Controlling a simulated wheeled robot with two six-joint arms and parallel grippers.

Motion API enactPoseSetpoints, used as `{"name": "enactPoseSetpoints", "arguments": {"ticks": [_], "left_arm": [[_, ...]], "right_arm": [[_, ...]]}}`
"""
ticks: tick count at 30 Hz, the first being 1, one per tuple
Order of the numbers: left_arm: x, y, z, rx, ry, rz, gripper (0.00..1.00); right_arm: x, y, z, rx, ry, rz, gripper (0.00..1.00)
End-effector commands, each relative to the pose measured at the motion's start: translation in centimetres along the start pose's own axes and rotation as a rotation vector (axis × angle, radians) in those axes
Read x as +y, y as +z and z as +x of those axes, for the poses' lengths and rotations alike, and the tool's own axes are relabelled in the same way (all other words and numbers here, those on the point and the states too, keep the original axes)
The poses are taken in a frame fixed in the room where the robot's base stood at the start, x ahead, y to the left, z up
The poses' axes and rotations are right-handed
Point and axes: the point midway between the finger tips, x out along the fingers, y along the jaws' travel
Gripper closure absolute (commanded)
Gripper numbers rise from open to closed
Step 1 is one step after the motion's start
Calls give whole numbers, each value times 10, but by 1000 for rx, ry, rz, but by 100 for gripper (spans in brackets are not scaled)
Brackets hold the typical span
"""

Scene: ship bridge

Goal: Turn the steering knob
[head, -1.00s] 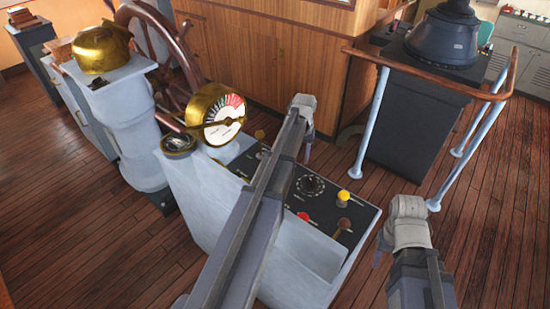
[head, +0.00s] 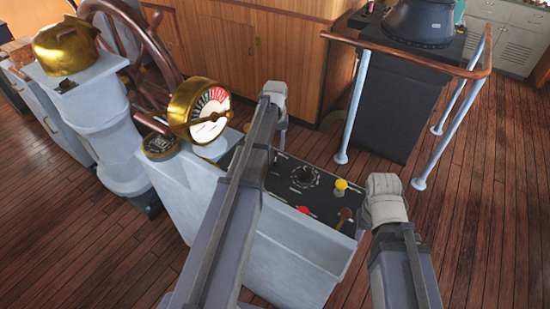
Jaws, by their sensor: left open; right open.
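The steering knob is likely the round black knob (head: 304,177) with a ring of white marks, on the dark panel (head: 285,172) of the grey console; it shows between my two arms. My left gripper (head: 282,135) is at the panel's far side, up and left of the knob in the picture. Its wrist hides most of it, and it is open. My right gripper (head: 362,224) is by the panel's right edge, right of and below the knob. It is mostly hidden behind its wrist and is open. Neither gripper visibly touches the knob.
A yellow knob (head: 341,186), a red button (head: 303,210) and a brown-handled lever (head: 345,217) share the panel. A brass gauge (head: 199,110) and wooden wheel (head: 150,60) stand left. A wooden rail (head: 400,52) stands behind right. The floor at right is clear.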

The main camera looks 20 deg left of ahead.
Motion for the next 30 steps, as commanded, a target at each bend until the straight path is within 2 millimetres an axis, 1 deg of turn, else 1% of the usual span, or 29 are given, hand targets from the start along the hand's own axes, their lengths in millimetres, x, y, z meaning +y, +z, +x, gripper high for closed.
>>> {"name": "enactPoseSetpoints", "arguments": {"ticks": [1,9,12,16,23,24,30], "left_arm": [[0,0,12,0,0,0,54],[0,0,48,0,0,0,54],[0,0,56,0,0,0,54],[0,0,61,0,0,0,54],[0,0,60,0,0,0,54],[0,0,60,0,0,0,55],[0,0,60,0,0,0,77]], "right_arm": [[-1,-1,12,0,0,0,50],[-4,-3,47,0,0,1,50],[-5,-3,56,0,0,2,50],[-6,-4,60,0,0,2,50],[-6,-4,59,0,0,2,50],[-6,-4,59,0,0,2,50],[-6,-4,59,0,0,2,50]]}}
